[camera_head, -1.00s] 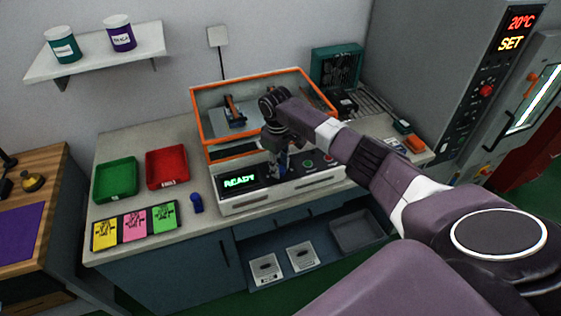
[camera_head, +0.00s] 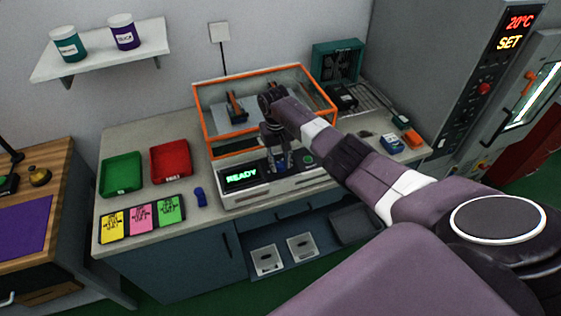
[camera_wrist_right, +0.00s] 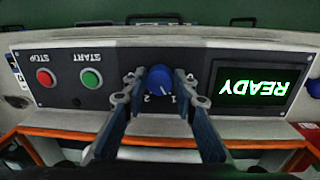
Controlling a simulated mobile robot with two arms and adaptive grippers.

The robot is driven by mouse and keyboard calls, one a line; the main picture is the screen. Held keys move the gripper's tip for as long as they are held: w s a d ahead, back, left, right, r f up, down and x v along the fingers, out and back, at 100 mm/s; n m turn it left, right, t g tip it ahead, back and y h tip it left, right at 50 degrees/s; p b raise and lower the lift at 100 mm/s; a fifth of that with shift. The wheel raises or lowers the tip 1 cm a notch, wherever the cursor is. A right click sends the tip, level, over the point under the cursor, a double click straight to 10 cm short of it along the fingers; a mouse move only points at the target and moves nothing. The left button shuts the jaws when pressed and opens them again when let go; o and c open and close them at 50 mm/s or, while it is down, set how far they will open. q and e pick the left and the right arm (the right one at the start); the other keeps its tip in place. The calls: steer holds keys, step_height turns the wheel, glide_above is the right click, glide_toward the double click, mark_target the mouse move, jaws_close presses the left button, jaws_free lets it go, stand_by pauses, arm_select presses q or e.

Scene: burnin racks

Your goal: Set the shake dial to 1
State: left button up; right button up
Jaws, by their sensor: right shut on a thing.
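The shaker's front panel (camera_head: 290,185) faces me, with a lit READY display (camera_head: 241,176). In the right wrist view the panel is upside down, and the blue shake dial (camera_wrist_right: 159,78) sits between the START button and the READY display (camera_wrist_right: 252,87). My right gripper (camera_wrist_right: 158,76) is shut on the dial, one finger on each side. In the head view my right gripper (camera_head: 281,162) is at the panel and hides most of the dial. My left gripper is out of view.
A green START button (camera_wrist_right: 91,79) and a red STOP button (camera_wrist_right: 45,78) sit beside the dial. The orange-framed shaker cover (camera_head: 205,125) stands above the panel. A red tray (camera_head: 170,162), a green tray (camera_head: 121,175) and a blue object (camera_head: 200,196) lie to the left.

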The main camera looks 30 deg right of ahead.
mark_target(278, 165)
stand_by(0.4)
steer(key=o, duration=0.9)
steer(key=r, duration=1.2)
steer(key=shift+w+a, duration=0.2)
steer(key=shift+a, duration=0.2)
